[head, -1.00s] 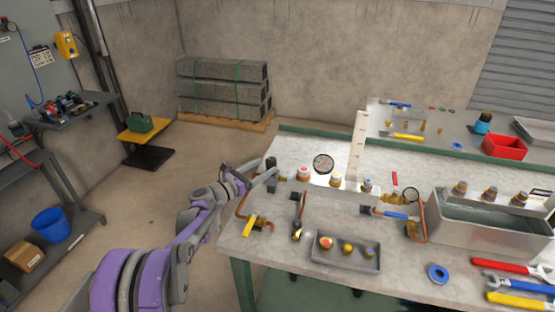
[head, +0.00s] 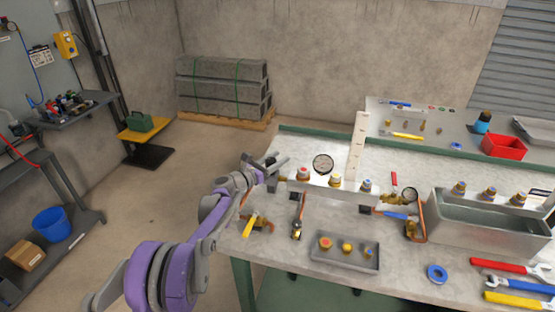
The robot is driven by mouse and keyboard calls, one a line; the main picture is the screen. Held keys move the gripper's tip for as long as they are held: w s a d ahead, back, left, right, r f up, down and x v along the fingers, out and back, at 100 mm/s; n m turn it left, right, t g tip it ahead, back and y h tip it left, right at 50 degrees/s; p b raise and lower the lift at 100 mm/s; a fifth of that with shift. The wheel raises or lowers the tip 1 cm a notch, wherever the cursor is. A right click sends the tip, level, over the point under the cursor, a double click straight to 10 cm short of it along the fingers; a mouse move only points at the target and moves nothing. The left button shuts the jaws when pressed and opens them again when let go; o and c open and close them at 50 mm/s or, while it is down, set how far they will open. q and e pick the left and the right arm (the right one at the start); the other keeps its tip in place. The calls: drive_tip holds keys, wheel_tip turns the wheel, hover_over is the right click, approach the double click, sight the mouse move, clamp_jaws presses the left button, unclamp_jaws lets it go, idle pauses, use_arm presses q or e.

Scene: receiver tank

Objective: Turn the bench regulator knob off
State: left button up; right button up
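The manifold block (head: 318,188) lies on the bench, with a round gauge (head: 323,165) behind it and several capped fittings on top. A small dark knob-like part (head: 271,160) at its left end appears to be the regulator knob; my gripper partly hides it. My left gripper (head: 268,164) is at this end, its two fingers apart on either side of the dark part. Contact with it cannot be made out. My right gripper is not in view.
The bench (head: 390,268) carries a grey tray (head: 343,262) of fittings, a yellow-handled valve (head: 250,226), copper pipes, a water tank (head: 490,236) and wrenches (head: 515,285). A back bench holds a red bin (head: 505,146). The floor left of the bench is open.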

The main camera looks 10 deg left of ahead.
use_arm(q)
clamp_jaws()
drive_tip(key=shift+n+y, duration=0.3)
drive_tip(key=shift+y, duration=0.1)
drive_tip(key=n+t+y+p, duration=0.1)
drive_tip(key=y+p, duration=0.1)
drive_tip(key=a+n+y+p, duration=0.1)
drive_tip(key=n+y+p, duration=0.1)
drive_tip(key=y+p, duration=0.1)
drive_tip(key=n+t+y+p, duration=0.1)
drive_tip(key=n+y+p, duration=0.1)
drive_tip(key=y+p, duration=0.1)
drive_tip(key=shift+w+a+r+t, duration=0.2)
drive_tip(key=shift+w+r+t, duration=0.1)
drive_tip(key=shift+w+r, duration=0.05)
drive_tip(key=shift+s+f+n+p, duration=0.1)
drive_tip(key=shift+f+n+p, duration=0.2)
drive_tip(key=shift+p, duration=0.2)
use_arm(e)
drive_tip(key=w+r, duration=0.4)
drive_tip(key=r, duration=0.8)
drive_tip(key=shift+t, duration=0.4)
use_arm(q)
drive_tip(key=shift+a, duration=0.1)
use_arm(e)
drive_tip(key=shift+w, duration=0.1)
